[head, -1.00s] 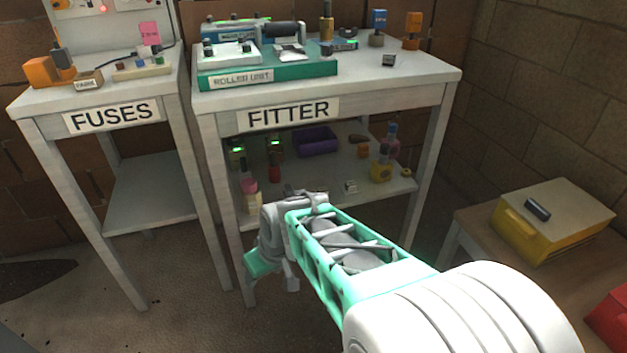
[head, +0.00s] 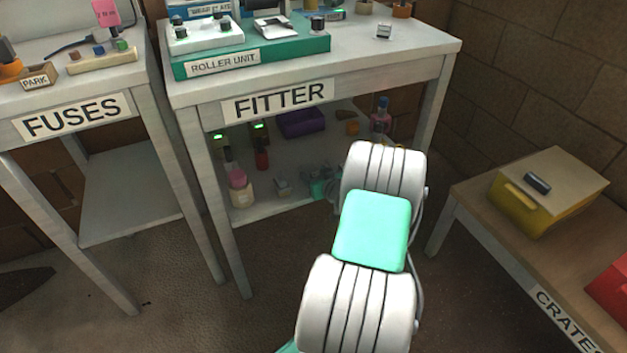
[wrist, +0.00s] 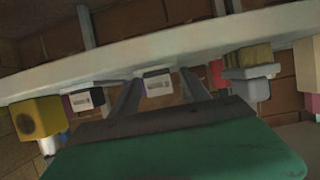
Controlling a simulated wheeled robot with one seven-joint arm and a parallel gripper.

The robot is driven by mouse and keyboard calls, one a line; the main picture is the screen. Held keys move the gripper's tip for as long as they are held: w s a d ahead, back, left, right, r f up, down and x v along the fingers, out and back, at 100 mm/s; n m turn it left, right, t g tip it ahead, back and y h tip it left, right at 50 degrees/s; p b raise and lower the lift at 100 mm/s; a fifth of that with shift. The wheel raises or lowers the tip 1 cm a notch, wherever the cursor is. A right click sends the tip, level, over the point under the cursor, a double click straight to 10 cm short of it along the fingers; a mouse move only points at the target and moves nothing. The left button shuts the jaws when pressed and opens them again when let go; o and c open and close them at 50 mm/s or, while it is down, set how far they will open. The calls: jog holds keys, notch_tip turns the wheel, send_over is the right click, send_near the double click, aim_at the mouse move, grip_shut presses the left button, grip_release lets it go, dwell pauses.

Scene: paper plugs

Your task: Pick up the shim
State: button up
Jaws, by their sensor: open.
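In the wrist view my gripper (wrist: 159,77) is open, with one grey finger on each side of a small grey-white block with a printed label (wrist: 156,86). This block may be the shim; I cannot tell for sure. I cannot tell whether the fingers touch it. A second, similar labelled block (wrist: 80,98) is left of the fingers. In the head view my gripper is at the lower shelf of the FITTER table, largely hidden by my arm. A small grey block (head: 283,187) shows there, left of my arm.
The lower shelf (head: 262,210) also holds a pink-topped jar (head: 239,190) and a purple bin (head: 302,123). A yellow block with a round dark face (wrist: 37,119) is at the left in the wrist view. A yellow crate (head: 520,209) stands on the right-hand table.

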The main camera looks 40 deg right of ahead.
jog(key=shift+w, duration=0.2)
jog(key=shift+c, duration=0.2)
jog(key=c, duration=1.1)
